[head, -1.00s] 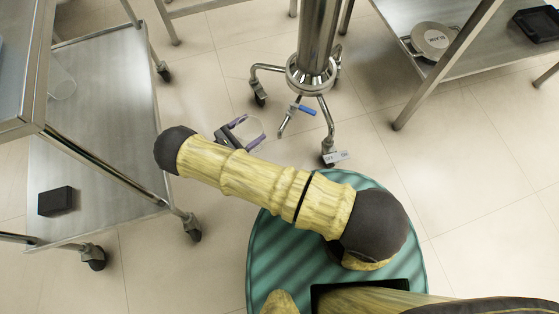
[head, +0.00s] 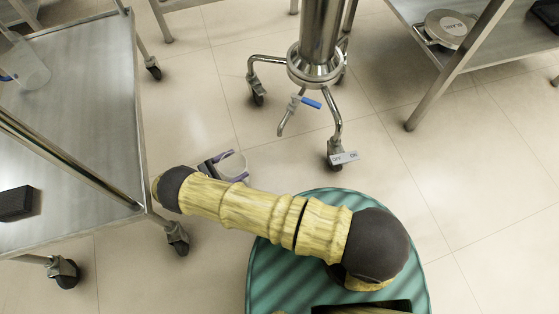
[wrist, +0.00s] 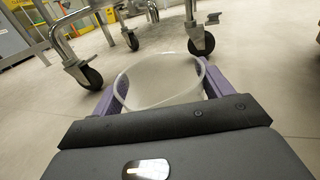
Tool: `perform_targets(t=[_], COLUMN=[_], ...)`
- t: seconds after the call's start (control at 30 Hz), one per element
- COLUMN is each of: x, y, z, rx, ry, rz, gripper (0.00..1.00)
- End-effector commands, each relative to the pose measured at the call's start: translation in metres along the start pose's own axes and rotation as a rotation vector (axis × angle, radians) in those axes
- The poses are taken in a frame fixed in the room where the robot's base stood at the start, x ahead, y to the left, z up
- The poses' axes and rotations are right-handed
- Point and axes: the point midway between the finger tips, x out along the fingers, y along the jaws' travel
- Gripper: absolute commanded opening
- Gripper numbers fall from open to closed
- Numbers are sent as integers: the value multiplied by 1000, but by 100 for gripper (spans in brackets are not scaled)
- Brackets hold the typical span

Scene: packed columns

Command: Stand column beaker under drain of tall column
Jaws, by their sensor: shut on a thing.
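The tall steel column (head: 319,35) stands at the top middle of the head view on a wheeled base. Its drain (head: 287,117) is a bent pipe with a blue valve handle (head: 311,102), pointing down toward the floor. My gripper (head: 232,166) has purple fingers and is shut on a clear, whitish beaker (head: 234,164). The beaker is below and left of the drain in the picture, apart from it. In the wrist view the beaker (wrist: 160,80) sits between the purple fingers with its round rim showing. Its lower part is hidden there.
Casters (head: 335,154) of the column base stand near the drain, one with an OFF/ON tag (head: 344,158). A steel cart (head: 75,110) stands at left, with another clear beaker (head: 28,68) on it. A shelf with a round lidded item (head: 449,29) is at upper right. Open floor lies between.

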Motion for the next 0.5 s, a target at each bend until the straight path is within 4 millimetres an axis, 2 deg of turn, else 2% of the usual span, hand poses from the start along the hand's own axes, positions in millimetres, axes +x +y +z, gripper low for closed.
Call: perform_targets(t=[0.3,0.5], x=[3,30], y=[0,0], z=[1,0], rx=[0,-2], ry=[-1,-2], rz=[-1,-3], gripper=[45,45])
